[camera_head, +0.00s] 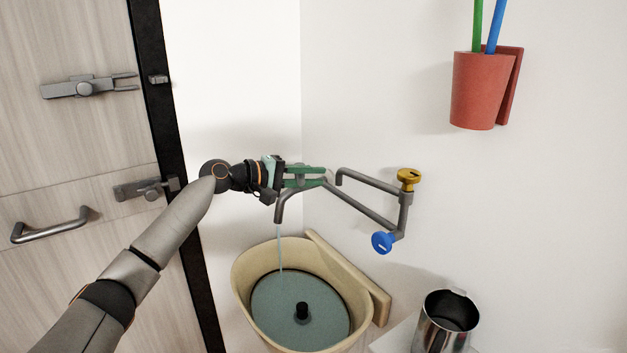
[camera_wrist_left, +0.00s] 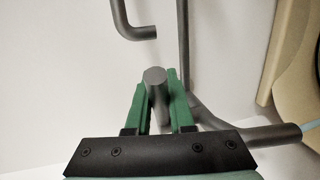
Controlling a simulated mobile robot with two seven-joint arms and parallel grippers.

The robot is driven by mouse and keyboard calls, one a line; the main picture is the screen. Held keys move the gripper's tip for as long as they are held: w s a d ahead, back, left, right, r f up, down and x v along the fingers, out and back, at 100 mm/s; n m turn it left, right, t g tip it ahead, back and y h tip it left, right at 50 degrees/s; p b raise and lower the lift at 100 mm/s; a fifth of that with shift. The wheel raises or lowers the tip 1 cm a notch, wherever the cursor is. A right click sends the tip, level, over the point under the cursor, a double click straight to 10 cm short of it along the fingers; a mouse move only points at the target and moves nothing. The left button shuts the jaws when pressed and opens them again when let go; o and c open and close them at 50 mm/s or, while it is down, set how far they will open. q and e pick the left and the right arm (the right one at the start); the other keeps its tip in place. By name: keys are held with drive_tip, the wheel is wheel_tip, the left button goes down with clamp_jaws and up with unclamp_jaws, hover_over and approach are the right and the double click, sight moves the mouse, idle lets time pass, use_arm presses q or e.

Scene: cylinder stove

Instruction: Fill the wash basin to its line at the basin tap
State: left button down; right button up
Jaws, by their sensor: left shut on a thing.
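The wash basin (camera_head: 246,283) is a cream tub on the wall with blue-green water (camera_head: 275,305) in it and a black knob (camera_head: 302,311) standing up in the middle. I cannot make out a fill line. The tap has two grey pipes, a yellow knob (camera_head: 409,177) and a blue knob (camera_head: 382,242). Its lower spout (camera_head: 279,208) hangs over the basin, and a thin stream (camera_head: 281,252) falls into it. My left gripper (camera_head: 312,177) is shut on a grey peg (camera_wrist_left: 155,77) at the lower spout; its green fingers flank the peg. My right gripper is out of view.
The other pipe (camera_head: 365,182) ends above the lower one, close to my left fingers. A metal jug (camera_head: 445,319) stands to the right of the basin. A red cup (camera_head: 479,91) hangs high on the wall. A door with a handle (camera_head: 50,225) is on the left.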

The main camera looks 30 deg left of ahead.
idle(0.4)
use_arm(q)
drive_tip(key=c, duration=0.8)
unclamp_jaws()
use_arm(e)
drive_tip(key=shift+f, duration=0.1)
use_arm(q)
drive_tip(key=shift+b+v, duration=1.7)
drive_tip(key=shift+v, duration=4.55)
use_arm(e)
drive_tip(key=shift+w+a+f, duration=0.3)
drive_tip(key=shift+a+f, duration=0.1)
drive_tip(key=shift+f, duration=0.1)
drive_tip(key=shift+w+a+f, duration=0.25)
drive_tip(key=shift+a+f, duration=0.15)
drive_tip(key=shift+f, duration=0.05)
